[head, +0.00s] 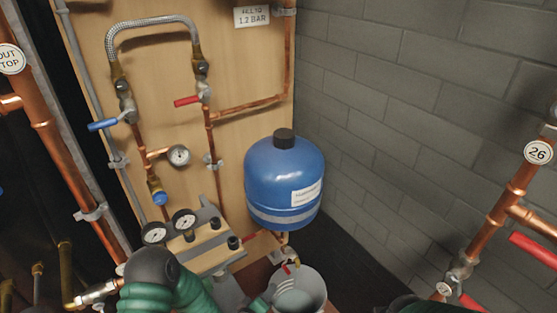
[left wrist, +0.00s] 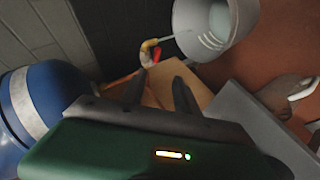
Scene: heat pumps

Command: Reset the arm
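My left arm comes in at the bottom of the head view, with green links. Its gripper (head: 268,293) is low, beside the grey bucket (head: 314,280) and partly cut off by the frame edge. In the left wrist view the two dark fingers (left wrist: 158,84) stand apart with nothing held between them. Beyond them are a small brass tap with a red and yellow part (left wrist: 149,50) and the bucket (left wrist: 240,30). A thin pale streak runs from the tap toward the bucket. The right gripper does not show.
A blue tank (head: 275,180) hangs close above the left gripper, and fills the left of the wrist view (left wrist: 20,125). Gauges (head: 184,222), copper pipes (head: 211,150) and valves cover the wooden board. A copper pipe (head: 500,205) with a "26" tag stands at right.

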